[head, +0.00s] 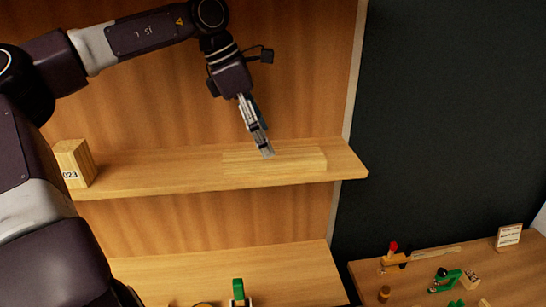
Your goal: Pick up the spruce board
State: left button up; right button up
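The pale spruce board (300,161) lies flat on the upper wooden shelf (150,181), near its right end. My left gripper (267,152) comes down from above, with its fingertips over the middle of the board. The fingers are seen nearly edge-on, so I cannot tell whether they are open or shut, or whether they touch the board. My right gripper is not in view.
A wood block marked "023" (78,165) stands at the shelf's left. A lower shelf (200,278) holds a green-topped tool (238,290). At the lower right, a bench (415,287) carries several tools and a small sign (508,236). A dark wall is behind.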

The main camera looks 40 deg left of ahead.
aim_at(273, 160)
pick_arm(q)
jog(key=p+x, duration=0.1)
jog(key=x, duration=0.4)
jog(key=shift+s, duration=0.1)
jog(key=shift+r, duration=0.1)
jog(key=shift+c, duration=0.3)
jog(key=c, duration=1.4)
jog(key=shift+o, duration=0.2)
jog(key=shift+r, duration=0.1)
